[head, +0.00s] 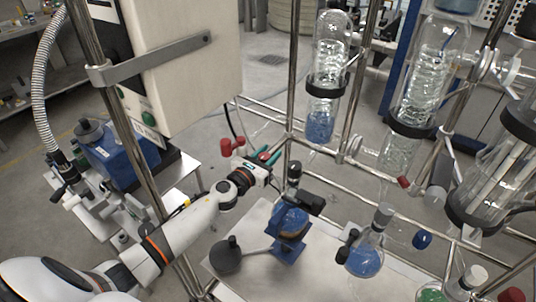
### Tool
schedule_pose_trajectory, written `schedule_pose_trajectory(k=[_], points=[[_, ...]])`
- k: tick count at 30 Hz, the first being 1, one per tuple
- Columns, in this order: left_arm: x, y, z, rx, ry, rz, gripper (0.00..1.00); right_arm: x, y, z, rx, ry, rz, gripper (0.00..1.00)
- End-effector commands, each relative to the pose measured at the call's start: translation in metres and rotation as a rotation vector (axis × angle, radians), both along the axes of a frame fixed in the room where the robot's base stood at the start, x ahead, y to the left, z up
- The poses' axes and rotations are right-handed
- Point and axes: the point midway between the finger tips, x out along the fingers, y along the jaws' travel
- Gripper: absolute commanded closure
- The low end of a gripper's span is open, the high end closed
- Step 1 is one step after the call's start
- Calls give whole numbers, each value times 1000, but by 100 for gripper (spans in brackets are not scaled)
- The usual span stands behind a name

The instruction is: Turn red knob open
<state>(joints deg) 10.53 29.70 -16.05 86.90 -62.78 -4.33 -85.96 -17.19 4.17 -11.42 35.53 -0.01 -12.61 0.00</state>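A red knob (231,147) with two rounded lobes shows near the middle, just behind and left of my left gripper (268,157). My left arm comes in from the lower left, with the gripper at the height of the still's lower frame rails. The gripper's fingertips are small, and a green and a red patch show at them. Whether they touch anything is too small to tell. Another red knob (404,182) sits on the glassware right of centre, and a red cap (512,295) is at the lower right edge. My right gripper is not in view.
Metal frame posts and rails surround the work area. A white control box (185,60) hangs at upper left. Glass coil columns (322,75) stand at the right. A flask with blue liquid (364,260) and a blue stand (290,228) are below.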

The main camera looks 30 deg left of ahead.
Motion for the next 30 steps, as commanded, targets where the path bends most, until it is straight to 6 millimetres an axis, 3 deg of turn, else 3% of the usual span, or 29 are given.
schedule_pose_trajectory(k=[1, 5, 17, 30], points=[[0, 0, 0, 0, 0, 0, 72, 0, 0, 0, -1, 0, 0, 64], [0, 0, 0, 0, 0, 0, 92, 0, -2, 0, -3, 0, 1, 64], [0, 1, 2, -2, 1, 94, 92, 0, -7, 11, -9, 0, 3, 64], [0, 6, 1, -4, 1, 423, 92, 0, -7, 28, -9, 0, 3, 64]])
